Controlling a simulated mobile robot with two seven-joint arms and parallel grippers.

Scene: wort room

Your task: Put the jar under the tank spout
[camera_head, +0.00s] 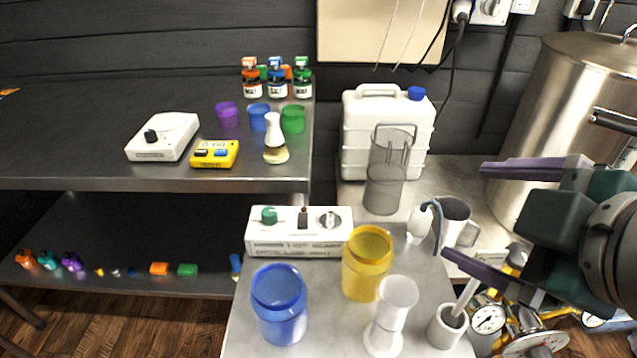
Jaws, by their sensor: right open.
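My right gripper (463,210) reaches in from the right with its two purple fingers spread wide. A translucent grey jug with a handle (457,222) stands on the counter and shows between the fingertips; I cannot tell if they touch it. A blue jar (279,306) and a yellow jar (367,264) stand on the front bench; which jar is meant is not clear. The large steel tank (560,110) stands at the right, behind my gripper. A metal fitting (627,153) shows at its right side, but my arm hides much of the tank's lower part and I cannot make out the spout. My left gripper is out of view.
A white control box (299,232), a white hourglass-shaped vessel (391,315) and a mortar with pestle (447,327) crowd the bench. Gauges and pipework (488,319) lie below my gripper.

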